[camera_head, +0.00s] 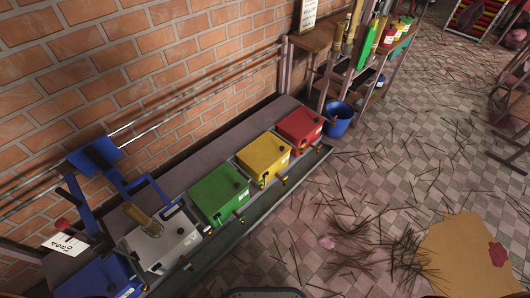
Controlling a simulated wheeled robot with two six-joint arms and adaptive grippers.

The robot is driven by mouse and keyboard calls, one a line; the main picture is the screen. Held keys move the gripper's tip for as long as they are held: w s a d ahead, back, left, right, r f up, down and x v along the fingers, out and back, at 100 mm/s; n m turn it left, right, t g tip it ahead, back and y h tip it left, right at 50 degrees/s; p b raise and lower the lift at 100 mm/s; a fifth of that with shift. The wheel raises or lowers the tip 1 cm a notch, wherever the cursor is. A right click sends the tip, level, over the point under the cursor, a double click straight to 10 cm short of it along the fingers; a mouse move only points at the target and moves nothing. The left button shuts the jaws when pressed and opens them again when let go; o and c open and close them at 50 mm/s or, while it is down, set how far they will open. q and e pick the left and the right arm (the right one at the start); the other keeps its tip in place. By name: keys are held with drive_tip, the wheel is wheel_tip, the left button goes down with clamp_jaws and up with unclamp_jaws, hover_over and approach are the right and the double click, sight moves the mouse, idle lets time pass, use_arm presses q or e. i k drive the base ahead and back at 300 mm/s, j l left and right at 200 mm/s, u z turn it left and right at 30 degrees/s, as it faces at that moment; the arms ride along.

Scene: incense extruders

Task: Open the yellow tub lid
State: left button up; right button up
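The yellow tub (262,161) sits on the long low bench along the brick wall, between the green tub (218,194) and the red tub (299,126). It is a boxy tub with a flat yellow top, a small dark knob on that top and a small fitting low on its front. Its lid (263,150) appears to lie flat and closed. Neither my left nor my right gripper shows in the head view.
A blue bucket (339,120) stands past the red tub. The paved floor holds scattered sticks and cardboard (465,250).

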sight(266, 150)
drive_tip(key=i+l+u, duration=0.1)
drive_tip(key=u, duration=0.35)
drive_tip(key=i+l+u, duration=0.15)
drive_tip(key=u, duration=0.35)
drive_tip(key=i+l+u, duration=0.1)
drive_tip(key=l, duration=0.3)
drive_tip(key=i+l+u, duration=0.1)
drive_tip(key=l, duration=0.3)
drive_tip(key=i+l+u, duration=0.1)
drive_tip(key=l, duration=0.3)
drive_tip(key=i+l+u, duration=0.1)
drive_tip(key=l, duration=0.35)
drive_tip(key=i, duration=0.1)
